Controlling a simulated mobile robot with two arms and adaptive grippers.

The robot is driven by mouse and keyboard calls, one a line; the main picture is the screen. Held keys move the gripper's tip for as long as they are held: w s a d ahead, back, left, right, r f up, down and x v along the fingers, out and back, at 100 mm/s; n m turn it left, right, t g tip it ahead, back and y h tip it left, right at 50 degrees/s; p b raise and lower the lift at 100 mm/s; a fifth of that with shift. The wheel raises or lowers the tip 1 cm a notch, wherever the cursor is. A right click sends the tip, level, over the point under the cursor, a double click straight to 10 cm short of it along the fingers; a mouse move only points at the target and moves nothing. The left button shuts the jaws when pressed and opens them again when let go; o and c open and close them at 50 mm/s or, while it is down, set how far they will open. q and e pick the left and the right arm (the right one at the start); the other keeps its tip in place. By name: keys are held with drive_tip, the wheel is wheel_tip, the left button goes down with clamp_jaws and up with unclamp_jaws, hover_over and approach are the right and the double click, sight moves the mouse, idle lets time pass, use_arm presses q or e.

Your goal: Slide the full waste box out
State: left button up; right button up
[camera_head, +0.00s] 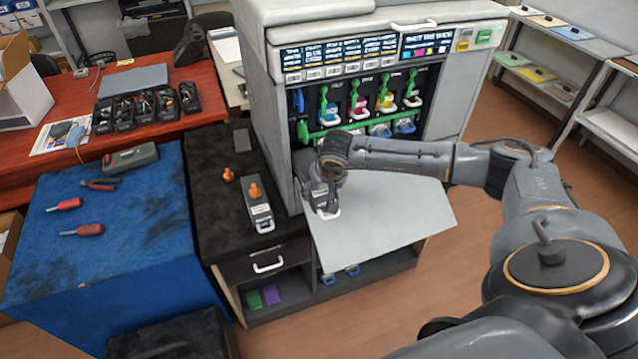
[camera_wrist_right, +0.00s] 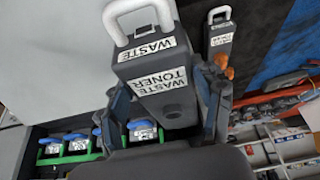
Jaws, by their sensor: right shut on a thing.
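The waste box (camera_wrist_right: 160,80) is grey, with a white handle and labels reading WASTE and TONER. Its top has a round dark port. My right gripper (camera_wrist_right: 168,105) is shut on its sides. In the head view, my right gripper (camera_head: 326,188) is at the left side of the printer opening, above the lowered door (camera_head: 385,225). The box's white handle (camera_head: 328,212) shows below it, pointing outward. The gripper hides most of the box there, and I cannot tell how much sits inside the printer (camera_head: 285,140). My left gripper is not in view.
A similar waste box (camera_head: 258,213) with an orange cap lies on the black cabinet (camera_head: 205,165), beside a loose orange cap (camera_head: 228,175). Several coloured toner cartridges (camera_head: 358,105) stand in the printer. A blue-covered table (camera_head: 110,240) holds tools.

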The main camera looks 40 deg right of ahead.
drive_tip(key=shift+s+r, duration=0.15)
drive_tip(key=shift+s, duration=0.25)
drive_tip(key=shift+a, duration=0.1)
drive_tip(key=shift+s+a+r+p, duration=0.1)
drive_tip(key=shift+s+r+p, duration=0.2)
drive_tip(key=shift+s, duration=0.15)
drive_tip(key=shift+s+a+r+p, duration=0.15)
drive_tip(key=shift+s+p, duration=0.1)
drive_tip(key=shift+s, duration=0.2)
drive_tip(key=s, duration=0.2)
drive_tip(key=s+r+p, duration=0.1)
drive_tip(key=shift+a, duration=0.3)
